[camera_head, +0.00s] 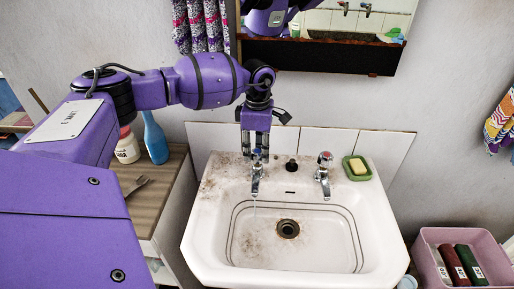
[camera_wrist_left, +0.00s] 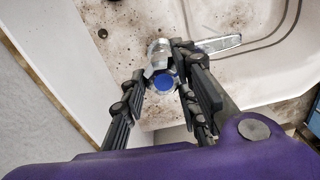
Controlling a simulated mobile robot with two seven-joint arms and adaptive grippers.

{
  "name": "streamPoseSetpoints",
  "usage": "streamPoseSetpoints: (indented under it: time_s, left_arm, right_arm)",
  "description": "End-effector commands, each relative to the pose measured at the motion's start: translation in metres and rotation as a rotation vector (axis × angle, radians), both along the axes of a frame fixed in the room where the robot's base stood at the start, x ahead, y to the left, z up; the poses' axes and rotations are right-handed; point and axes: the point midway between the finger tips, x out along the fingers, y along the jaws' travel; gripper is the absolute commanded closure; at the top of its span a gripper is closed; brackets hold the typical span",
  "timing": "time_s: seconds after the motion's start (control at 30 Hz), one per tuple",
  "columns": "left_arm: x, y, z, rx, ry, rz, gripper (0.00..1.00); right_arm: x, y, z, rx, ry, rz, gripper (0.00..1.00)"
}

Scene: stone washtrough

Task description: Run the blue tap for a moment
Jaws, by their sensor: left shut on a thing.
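The blue tap (camera_head: 257,184) stands at the left of the white sink's back ledge. My left gripper (camera_head: 256,150) comes down from above and is shut on the tap's top. In the left wrist view the blue cap (camera_wrist_left: 163,82) sits between the fingers of my left gripper (camera_wrist_left: 166,62), with the chrome spout pointing right. The red tap (camera_head: 323,176) stands to the right, untouched. My right gripper is not in view.
The sink (camera_head: 385,240) is stained, with a dark drain (camera_head: 288,229). A green soap dish (camera_head: 357,168) with yellow soap sits on its right back corner. A wooden-topped cabinet (camera_head: 165,190) with bottles stands left. A pink crate (camera_head: 430,262) stands right. A mirror (camera_head: 330,55) hangs above.

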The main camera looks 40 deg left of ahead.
Motion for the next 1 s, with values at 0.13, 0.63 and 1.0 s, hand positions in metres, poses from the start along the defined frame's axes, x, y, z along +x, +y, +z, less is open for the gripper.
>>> streamPoseSetpoints:
  time_s: [0.13,0.63,1.0]
  left_arm:
    - [0.003,0.002,0.006,0.000,-0.013,0.141,0.98]
    - [0.002,0.005,0.007,0.000,-0.016,0.565,0.98]
    - [0.001,0.006,0.006,0.001,-0.015,0.718,0.98]
  right_arm:
    - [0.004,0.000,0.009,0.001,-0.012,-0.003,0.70]
    - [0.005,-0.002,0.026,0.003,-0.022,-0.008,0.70]
    - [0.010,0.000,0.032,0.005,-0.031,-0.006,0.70]
